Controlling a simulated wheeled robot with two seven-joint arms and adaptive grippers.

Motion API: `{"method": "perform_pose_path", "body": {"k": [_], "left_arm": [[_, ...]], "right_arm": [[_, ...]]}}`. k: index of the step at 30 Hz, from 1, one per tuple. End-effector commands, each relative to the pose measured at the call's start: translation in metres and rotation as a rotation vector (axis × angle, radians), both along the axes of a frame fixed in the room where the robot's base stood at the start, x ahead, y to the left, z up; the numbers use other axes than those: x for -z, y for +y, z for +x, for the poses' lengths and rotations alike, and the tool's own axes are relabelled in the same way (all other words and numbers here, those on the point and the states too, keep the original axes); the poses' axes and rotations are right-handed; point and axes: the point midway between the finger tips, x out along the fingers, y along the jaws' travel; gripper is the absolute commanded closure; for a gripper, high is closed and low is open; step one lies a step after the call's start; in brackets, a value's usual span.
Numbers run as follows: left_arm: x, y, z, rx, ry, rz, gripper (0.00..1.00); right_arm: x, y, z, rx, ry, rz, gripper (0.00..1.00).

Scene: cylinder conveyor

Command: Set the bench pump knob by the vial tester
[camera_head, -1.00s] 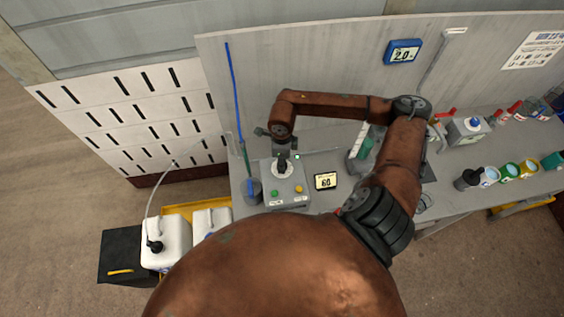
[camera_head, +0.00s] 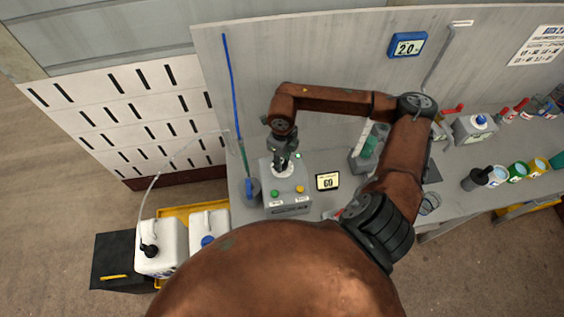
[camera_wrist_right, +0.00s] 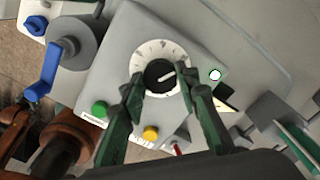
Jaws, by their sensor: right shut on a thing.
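The bench pump (camera_head: 287,202) is a grey box with a green and a yellow button on the bench. Its black knob (camera_wrist_right: 158,77) sits in a white dial ring with tick marks, and its white pointer line aims right and slightly up in the wrist view. My right gripper (camera_wrist_right: 161,76) is shut on the knob, with one green finger on each side. In the head view, the gripper (camera_head: 284,163) comes down from above and hides most of the knob. A dark-framed sign (camera_head: 327,181) beside the pump reads 60. My left gripper is not in view.
A blue-handled valve (camera_wrist_right: 42,77) stands close beside the pump. A grey stand with a green part (camera_head: 367,148) is right of the sign. A blue wall display (camera_head: 407,45) reads 2.0. Several coloured cups and a white jug (camera_head: 160,247) stand farther out.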

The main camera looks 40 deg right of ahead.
Motion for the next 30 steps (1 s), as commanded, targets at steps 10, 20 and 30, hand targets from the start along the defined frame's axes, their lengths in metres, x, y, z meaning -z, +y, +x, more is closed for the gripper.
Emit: {"method": "perform_pose_path", "body": {"k": [10,20,30], "left_arm": [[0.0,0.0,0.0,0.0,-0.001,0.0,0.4],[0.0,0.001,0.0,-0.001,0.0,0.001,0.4],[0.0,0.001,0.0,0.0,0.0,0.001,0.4]], "right_arm": [[0.0,0.0,0.0,-0.002,0.001,0.001,0.57],[-0.001,0.0,0.0,-0.003,0.0,0.001,0.53],[-0.05,0.0,0.001,-0.003,-0.004,-0.001,0.53]]}}
